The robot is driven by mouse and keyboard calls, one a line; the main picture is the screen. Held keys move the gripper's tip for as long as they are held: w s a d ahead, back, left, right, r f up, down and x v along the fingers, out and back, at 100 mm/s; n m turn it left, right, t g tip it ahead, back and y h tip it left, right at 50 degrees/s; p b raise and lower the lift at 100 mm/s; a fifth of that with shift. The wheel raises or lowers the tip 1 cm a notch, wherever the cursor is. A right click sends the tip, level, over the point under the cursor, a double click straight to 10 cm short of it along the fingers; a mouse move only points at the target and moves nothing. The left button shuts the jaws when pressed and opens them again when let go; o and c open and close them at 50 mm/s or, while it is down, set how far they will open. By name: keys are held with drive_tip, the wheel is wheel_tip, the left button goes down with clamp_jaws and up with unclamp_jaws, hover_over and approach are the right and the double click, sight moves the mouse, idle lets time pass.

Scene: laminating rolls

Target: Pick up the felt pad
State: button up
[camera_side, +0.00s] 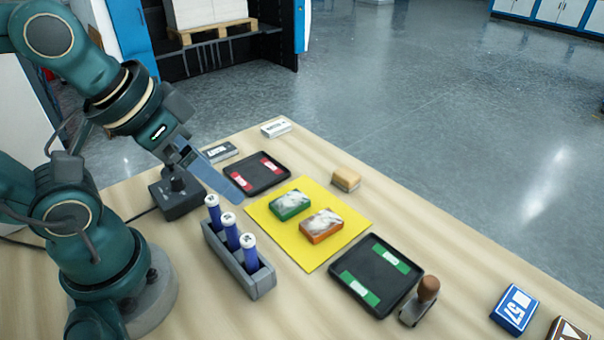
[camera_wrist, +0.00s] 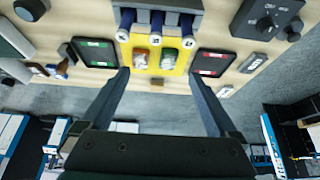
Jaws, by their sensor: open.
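A small plain tan block (camera_side: 346,180), which looks like the felt pad, lies on the wooden table just beyond the far edge of the yellow mat (camera_side: 262,218). In the wrist view the tan block (camera_wrist: 158,82) shows between my fingers in the picture, below the yellow mat. My gripper (camera_side: 238,184) is open and empty in the air, left of the block in the side view and apart from it. In the wrist view its two long fingers (camera_wrist: 158,73) spread wide.
A green block (camera_side: 290,205) and an orange block (camera_side: 321,226) lie on the mat. Black trays (camera_side: 257,187) (camera_side: 352,289) flank it. A grey rack (camera_side: 225,252) holds three blue rolls. A stamp (camera_side: 418,302) and a control box (camera_side: 177,192) stand nearby.

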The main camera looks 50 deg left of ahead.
drive_tip(key=w+r+t, duration=0.2)
drive_tip(key=w+r, duration=0.3)
drive_tip(key=w, duration=0.3)
drive_tip(key=g, duration=0.1)
hover_over(345, 174)
drive_tip(key=s, duration=0.3)
wheel_tip(345, 174, down, 7)
drive_tip(key=f, duration=0.3)
drive_tip(key=f+g, duration=0.1)
drive_tip(key=f, duration=0.1)
drive_tip(key=w+f+g, duration=0.1)
drive_tip(key=f, duration=0.2)
drive_tip(key=shift+f, duration=0.3)
drive_tip(key=shift+x, duration=2.45)
drive_tip(key=shift+s, duration=0.1)
drive_tip(key=shift+c, duration=0.3)
drive_tip(key=c, duration=1.4)
